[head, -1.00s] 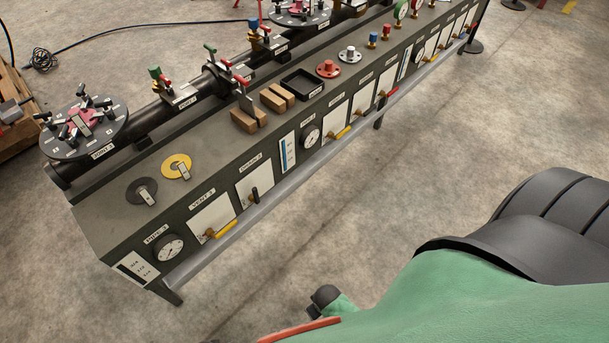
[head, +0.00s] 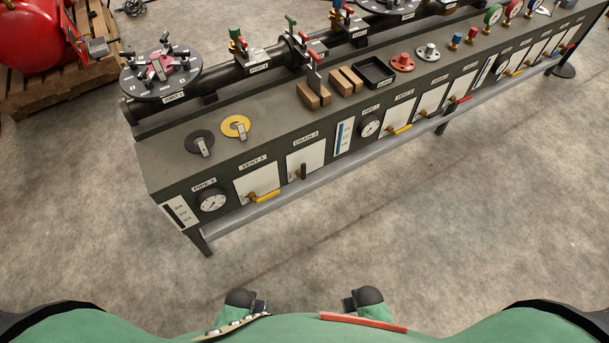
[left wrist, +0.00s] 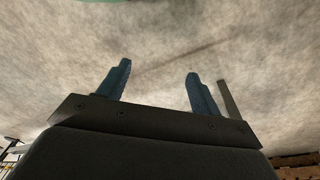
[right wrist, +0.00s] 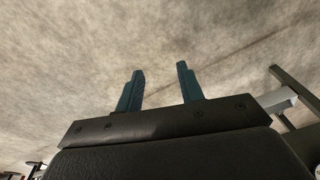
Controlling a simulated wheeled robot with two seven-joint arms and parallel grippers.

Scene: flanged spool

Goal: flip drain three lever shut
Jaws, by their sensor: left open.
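The drain three lever (head: 303,173) is a short black handle on the white panel (head: 318,157) under the DRAIN 3 label, on the front of the long dark bench. It stands roughly upright in the head view. My left gripper (left wrist: 159,70) is open and empty in the left wrist view, with bare floor beyond its blue fingers. My right gripper (right wrist: 160,70) is also open and empty in the right wrist view, over bare floor. Neither gripper touches the lever. The lever is not visible in either wrist view.
The yellow vent three lever (head: 265,196) lies sideways just left of the drain panel. A grey rail (head: 345,172) runs along the bench front below the levers. A gauge (head: 212,202) sits at the left end. Floor (head: 400,240) before the bench is clear.

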